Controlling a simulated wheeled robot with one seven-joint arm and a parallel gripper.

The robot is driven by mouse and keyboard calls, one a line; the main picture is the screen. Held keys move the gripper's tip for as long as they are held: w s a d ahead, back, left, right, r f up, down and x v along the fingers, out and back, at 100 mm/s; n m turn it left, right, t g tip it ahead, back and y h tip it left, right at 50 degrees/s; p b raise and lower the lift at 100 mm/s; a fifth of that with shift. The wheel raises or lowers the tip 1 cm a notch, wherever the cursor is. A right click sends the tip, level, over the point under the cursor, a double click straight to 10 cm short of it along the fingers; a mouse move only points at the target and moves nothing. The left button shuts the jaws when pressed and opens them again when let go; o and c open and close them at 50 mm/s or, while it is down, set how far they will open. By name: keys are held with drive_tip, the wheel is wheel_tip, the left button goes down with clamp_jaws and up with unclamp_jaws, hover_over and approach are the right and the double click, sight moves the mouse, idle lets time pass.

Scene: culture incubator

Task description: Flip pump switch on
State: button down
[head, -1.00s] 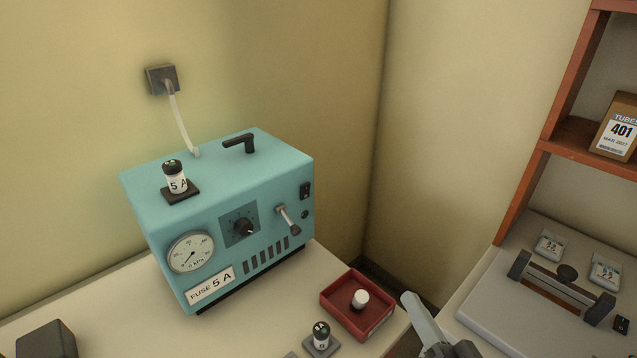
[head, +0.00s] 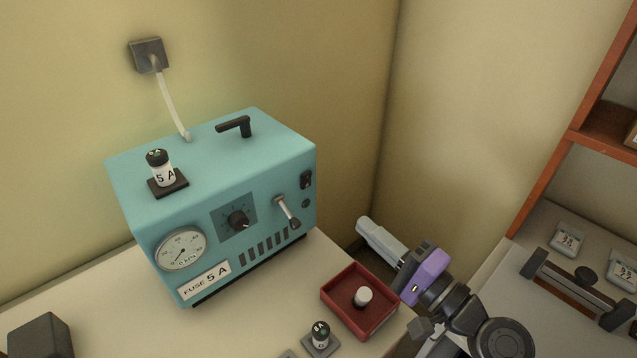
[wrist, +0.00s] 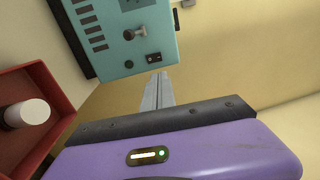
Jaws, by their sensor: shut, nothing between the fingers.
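Which way the rocker is tipped is too small to tell. My gripper (head: 365,225) is shut and empty, right of the pump and apart from it. In the wrist view its fingertips (wrist: 158,78) point toward the panel, just below the switch in the picture.
A red tray (head: 340,313) holding a white cylinder (head: 363,296) lies below my gripper in the head view. A fuse (head: 160,168) labelled 5 A stands on the pump; another small fuse-like part (head: 320,333) stands on the bench. A shelf (head: 548,180) is at right.

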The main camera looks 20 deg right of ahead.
sight(308, 175)
drive_tip(key=p+x, duration=0.4)
drive_tip(key=x, duration=0.9)
drive_tip(key=shift+r, duration=0.15)
drive_tip(key=shift+w+a, duration=0.15)
drive_tip(key=shift+w, duration=0.3)
drive_tip(key=shift+w+a, duration=0.1)
drive_tip(key=shift+w, duration=0.05)
